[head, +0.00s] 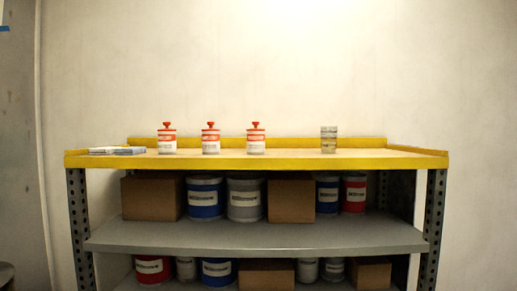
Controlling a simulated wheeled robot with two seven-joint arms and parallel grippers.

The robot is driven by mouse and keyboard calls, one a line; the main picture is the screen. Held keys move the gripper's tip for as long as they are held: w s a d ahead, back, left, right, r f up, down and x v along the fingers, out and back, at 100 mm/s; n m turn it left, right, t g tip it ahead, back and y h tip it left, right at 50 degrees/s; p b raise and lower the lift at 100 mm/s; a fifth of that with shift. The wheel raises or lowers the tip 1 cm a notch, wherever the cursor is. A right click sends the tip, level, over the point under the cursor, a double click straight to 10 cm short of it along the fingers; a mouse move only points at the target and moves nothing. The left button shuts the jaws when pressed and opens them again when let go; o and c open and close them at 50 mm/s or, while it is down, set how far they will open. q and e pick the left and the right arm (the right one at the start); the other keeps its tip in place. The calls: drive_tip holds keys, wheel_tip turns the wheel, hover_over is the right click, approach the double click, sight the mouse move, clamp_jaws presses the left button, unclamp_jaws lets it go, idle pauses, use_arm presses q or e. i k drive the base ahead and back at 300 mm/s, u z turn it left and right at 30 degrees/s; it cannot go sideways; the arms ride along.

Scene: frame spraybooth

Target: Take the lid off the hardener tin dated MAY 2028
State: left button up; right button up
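Three alike tins stand upright in a row on the yellow-edged workbench: a left tin (167,141), a middle tin (211,141) and a right tin (256,141). Each has a white body with a label, a red band and a red lid with a knob on top. All three lids are on. The labels are too small to read from here, so I cannot tell which tin is dated MAY 2028. Neither of my grippers is in the head view.
The yellow bench top (290,165) has a raised rim. A flat stack (117,151) lies at its left and a clear cup (328,140) stands right of the tins. Boxes and paint cans (245,200) fill the grey shelves below. The bench's right part is clear.

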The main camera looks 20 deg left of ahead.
sight(167, 141)
drive_tip(key=z, duration=1.15)
drive_tip(key=k, duration=0.65)
drive_tip(key=u, duration=1.7)
